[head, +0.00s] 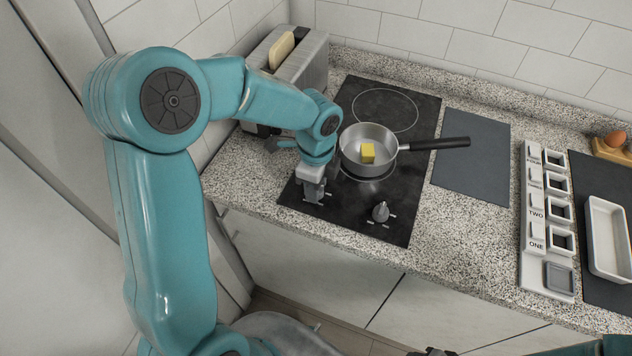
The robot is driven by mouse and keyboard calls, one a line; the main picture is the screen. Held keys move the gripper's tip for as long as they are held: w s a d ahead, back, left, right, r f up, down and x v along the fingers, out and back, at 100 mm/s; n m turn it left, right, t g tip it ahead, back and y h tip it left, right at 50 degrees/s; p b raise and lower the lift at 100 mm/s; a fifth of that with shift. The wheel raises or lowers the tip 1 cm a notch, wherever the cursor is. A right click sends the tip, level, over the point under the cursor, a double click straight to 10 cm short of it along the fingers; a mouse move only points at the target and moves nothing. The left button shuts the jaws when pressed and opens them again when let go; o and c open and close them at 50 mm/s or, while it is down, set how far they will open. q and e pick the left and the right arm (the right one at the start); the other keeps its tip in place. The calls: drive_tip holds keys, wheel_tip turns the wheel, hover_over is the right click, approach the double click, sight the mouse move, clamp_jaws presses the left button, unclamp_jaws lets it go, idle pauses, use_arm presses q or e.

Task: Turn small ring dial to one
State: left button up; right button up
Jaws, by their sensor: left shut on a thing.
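The black cooktop (402,228) has two ring outlines and two dials along its front. My left gripper (313,190) points down over the front-left dial and is shut on it. It hides nearly all of that dial, so I cannot read its setting. A few short white marks show on the glass beside it. The other dial (380,211), grey, stands free to the right with white marks around it. The back ring (385,110) is bare. A steel pan (352,150) with a yellow block (367,153) in it covers most of the front ring.
The pan's black handle (440,143) reaches right over a dark mat (472,158). A toaster (300,65) with bread stands behind my left arm. A labelled rack (532,270) and white tray (607,240) lie at right. The speckled counter's front strip is clear.

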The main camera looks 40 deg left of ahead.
idle(0.4)
use_arm(q)
drive_tip(key=o, duration=1)
drive_tip(key=shift+r, duration=0.1)
wheel_tip(320, 180, up, 16)
drive_tip(key=shift+r, duration=0.1)
